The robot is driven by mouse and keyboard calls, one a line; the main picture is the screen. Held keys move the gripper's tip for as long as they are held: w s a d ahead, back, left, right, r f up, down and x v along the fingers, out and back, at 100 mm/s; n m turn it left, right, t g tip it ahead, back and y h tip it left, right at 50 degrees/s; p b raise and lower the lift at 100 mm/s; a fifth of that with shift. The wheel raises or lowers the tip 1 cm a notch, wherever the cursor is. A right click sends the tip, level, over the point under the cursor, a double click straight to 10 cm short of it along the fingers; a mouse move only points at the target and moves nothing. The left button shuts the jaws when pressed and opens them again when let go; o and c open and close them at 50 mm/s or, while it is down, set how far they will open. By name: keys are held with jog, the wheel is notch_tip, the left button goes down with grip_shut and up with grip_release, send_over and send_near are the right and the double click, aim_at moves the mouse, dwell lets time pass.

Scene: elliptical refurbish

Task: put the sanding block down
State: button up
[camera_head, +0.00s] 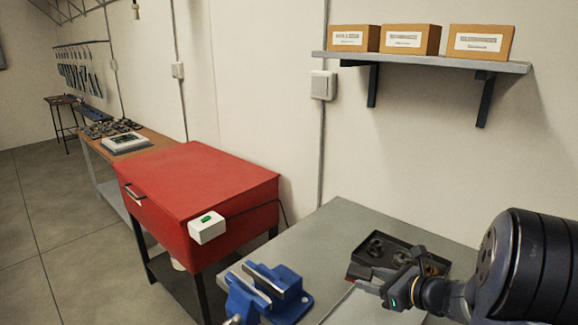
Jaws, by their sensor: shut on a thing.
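My gripper (376,283) is at the lower right, above the grey workbench (340,228) and in front of a dark tray. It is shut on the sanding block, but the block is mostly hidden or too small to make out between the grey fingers. I cannot tell whether the block touches the bench or is above it.
The dark tray (357,271) holds round metal parts, partly behind my gripper. A blue vise (270,288) stands at the bench's front left. A red cabinet (205,185) with a white box (207,228) stands left. A wall shelf (420,62) carries cardboard boxes. The bench's back left is clear.

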aim_at(364, 277)
jog(key=shift+m+t+h, duration=0.3)
jog(key=shift+m+h, duration=0.4)
jog(key=a, duration=0.1)
jog(key=w+a, duration=0.2)
jog(key=shift+w+a+f, duration=0.2)
jog(key=shift+w+a, duration=0.05)
jog(key=shift+a, duration=0.15)
jog(key=a, duration=0.1)
jog(key=a+f+m+h, duration=0.1)
jog(key=a+f+m+t+h, duration=0.1)
jog(key=shift+w+a+f, duration=0.15)
jog(key=shift+w+f, duration=0.05)
jog(key=shift+w, duration=0.15)
jog(key=shift+s+a+f+m+h, duration=0.2)
jog(key=shift+a+f+m+h, duration=0.2)
jog(key=shift+a+f+h, duration=0.15)
jog(key=shift+d+t, duration=0.1)
jog(key=shift+t, duration=0.2)
